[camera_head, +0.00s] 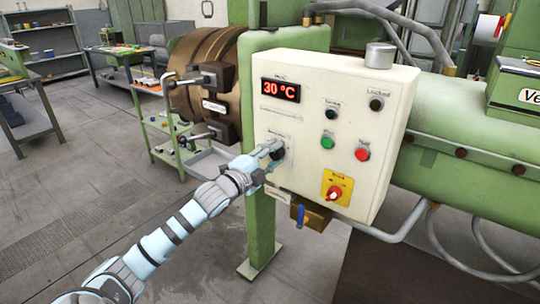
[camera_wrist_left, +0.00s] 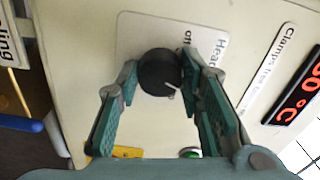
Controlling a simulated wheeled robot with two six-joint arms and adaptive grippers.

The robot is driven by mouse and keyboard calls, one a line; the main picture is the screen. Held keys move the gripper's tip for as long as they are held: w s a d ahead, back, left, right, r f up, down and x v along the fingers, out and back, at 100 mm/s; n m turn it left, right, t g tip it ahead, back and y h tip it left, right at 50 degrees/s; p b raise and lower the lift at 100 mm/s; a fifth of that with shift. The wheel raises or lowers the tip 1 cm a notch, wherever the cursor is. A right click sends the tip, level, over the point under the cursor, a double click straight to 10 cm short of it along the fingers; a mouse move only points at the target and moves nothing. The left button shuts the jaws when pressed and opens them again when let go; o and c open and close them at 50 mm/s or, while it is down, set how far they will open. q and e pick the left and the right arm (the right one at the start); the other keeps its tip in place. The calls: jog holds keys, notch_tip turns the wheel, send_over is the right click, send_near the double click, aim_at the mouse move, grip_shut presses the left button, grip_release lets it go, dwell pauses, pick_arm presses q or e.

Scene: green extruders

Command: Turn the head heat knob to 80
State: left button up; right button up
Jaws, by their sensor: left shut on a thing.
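The head heat knob is a round black dial with a white pointer line on the cream control box (camera_head: 388,112). In the head view it is mostly covered by my left gripper (camera_head: 270,150). In the left wrist view the knob (camera_wrist_left: 158,73) sits between the fingertips of my left gripper (camera_wrist_left: 157,80), which is shut on it. Its white line points to the lower right there. A label beside it (camera_wrist_left: 207,45) shows part of "Head" and "off". The red display (camera_head: 281,90) reads 30 °C. My right gripper is not in view.
The box also has a green button (camera_head: 327,143), a red button (camera_head: 362,154) and a yellow-backed red switch (camera_head: 337,190). A blue-handled valve (camera_head: 300,216) hangs below it. A green shelf cart (camera_head: 165,135) stands at the left. Open floor lies at the lower left.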

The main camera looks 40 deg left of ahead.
pick_arm(q)
jog(key=shift+f, duration=0.15)
jog(key=o, duration=0.9)
jog(key=shift+o, duration=1.3)
jog(key=shift+a, duration=0.2)
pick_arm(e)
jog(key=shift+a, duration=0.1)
